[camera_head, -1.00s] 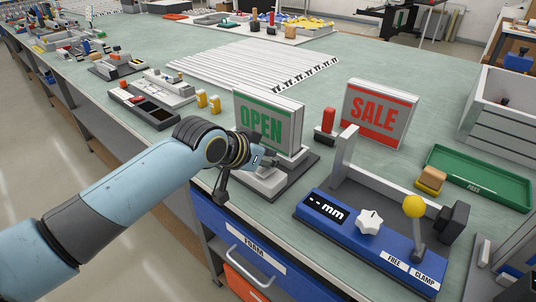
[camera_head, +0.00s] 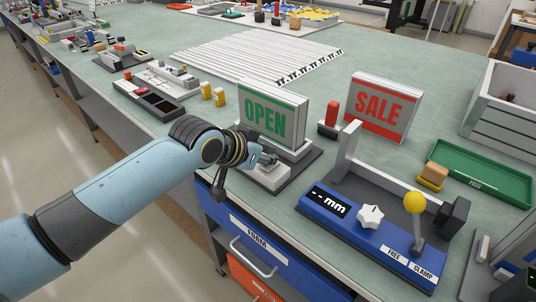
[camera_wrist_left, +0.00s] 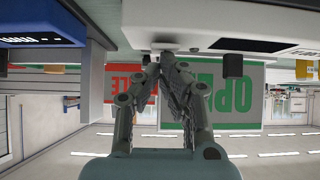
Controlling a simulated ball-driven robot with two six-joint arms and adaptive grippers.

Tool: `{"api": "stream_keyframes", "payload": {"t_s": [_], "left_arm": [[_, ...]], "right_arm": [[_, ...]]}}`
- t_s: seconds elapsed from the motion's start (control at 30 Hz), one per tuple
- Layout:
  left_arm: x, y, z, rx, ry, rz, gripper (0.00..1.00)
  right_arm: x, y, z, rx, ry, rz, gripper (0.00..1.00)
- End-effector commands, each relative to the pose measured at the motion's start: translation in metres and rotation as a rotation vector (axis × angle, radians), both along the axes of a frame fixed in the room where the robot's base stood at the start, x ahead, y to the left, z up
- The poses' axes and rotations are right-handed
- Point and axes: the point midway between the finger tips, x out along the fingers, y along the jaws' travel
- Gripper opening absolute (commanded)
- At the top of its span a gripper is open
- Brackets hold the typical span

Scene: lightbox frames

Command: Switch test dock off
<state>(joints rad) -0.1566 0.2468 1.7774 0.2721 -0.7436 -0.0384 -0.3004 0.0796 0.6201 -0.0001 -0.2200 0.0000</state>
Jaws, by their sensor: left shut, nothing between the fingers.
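The dock with the green OPEN sign (camera_head: 268,118) has a grey-white base (camera_head: 273,178) at the bench's front edge. No label saying test dock is readable. My left gripper (camera_head: 268,160) is shut and empty at the front of this base, below the sign. In the left wrist view, which is upside down, the shut fingertips (camera_wrist_left: 170,56) are close to the underside-looking pale base (camera_wrist_left: 190,30) at the top. I cannot tell if they touch it. Any switch there is mostly hidden by the gripper. My right gripper is not in view.
A blue clamp fixture (camera_head: 310,208) with a white knob (camera_head: 371,216) and yellow-topped lever (camera_head: 415,203) stands to the right. Behind it are a red SALE sign (camera_head: 378,108) and a green tray (camera_head: 490,196). Small yellow pieces (camera_head: 213,94) stand left of the OPEN sign.

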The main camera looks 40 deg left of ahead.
Motion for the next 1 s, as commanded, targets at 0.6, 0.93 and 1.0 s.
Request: {"api": "stream_keyframes", "payload": {"t_s": [0.6, 0.93, 1.0], "left_arm": [[-0.031, 0.009, 0.090, 0.005, -0.001, 0.001, 0.00], [-0.052, 0.010, 0.117, 0.001, -0.001, 0.004, 0.00], [-0.052, 0.010, 0.118, 0.000, -0.001, 0.004, 0.00]], "right_arm": [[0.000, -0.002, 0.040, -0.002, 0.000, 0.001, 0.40], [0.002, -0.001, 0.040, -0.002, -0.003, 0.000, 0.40], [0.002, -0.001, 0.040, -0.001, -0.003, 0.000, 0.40]]}}
